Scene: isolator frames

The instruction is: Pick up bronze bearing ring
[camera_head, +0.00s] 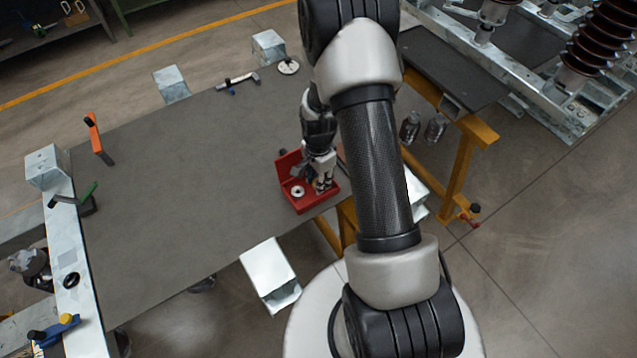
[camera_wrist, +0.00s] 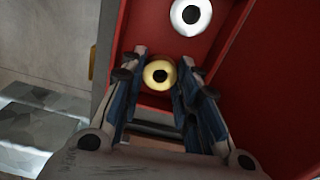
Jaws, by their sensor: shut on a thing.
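The bronze bearing ring (camera_wrist: 160,75) is a yellowish ring with a dark hole, seen in the wrist view between my two fingertips. My gripper (camera_wrist: 158,82) is shut on it, with one finger on each side. In the head view my gripper (camera_head: 322,187) reaches down into the red box (camera_head: 312,205) near the table's front edge, and the ring is hidden there. In the wrist view the red box's floor (camera_wrist: 150,38) lies around and behind the ring. I cannot tell whether the ring touches the box floor.
A silver-white ring (camera_wrist: 191,14) lies in the box close by; it also shows in the head view (camera_head: 298,191). The box's open lid (camera_head: 289,164) stands at its back left. The grey table (camera_head: 190,220) is largely clear to the left.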

